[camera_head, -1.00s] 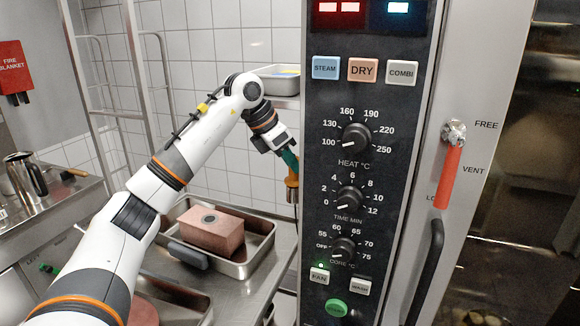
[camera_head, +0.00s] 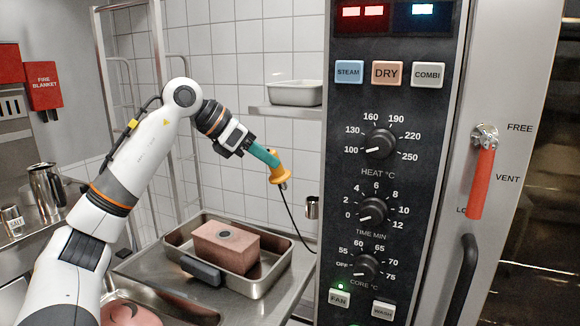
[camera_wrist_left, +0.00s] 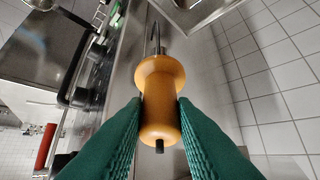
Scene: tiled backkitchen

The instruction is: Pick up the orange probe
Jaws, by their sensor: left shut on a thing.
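My left gripper (camera_head: 264,155) has green fingers and is shut on the orange probe (camera_head: 279,175). It holds the probe in the air, left of the oven panel and above the steel tray. A thin dark cable hangs from the probe toward the panel side. In the left wrist view the orange probe (camera_wrist_left: 160,98) sits between the two green fingers, with its metal spike pointing away. My right gripper is in neither view.
The oven control panel (camera_head: 418,185) stands close on the right, with knobs and a red handle (camera_head: 481,184). A reddish block (camera_head: 226,245) lies in a steel tray (camera_head: 277,274) on the counter. A metal cup-like holder (camera_head: 312,207) is beside the panel. A shelf (camera_head: 284,112) bears a steel pan.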

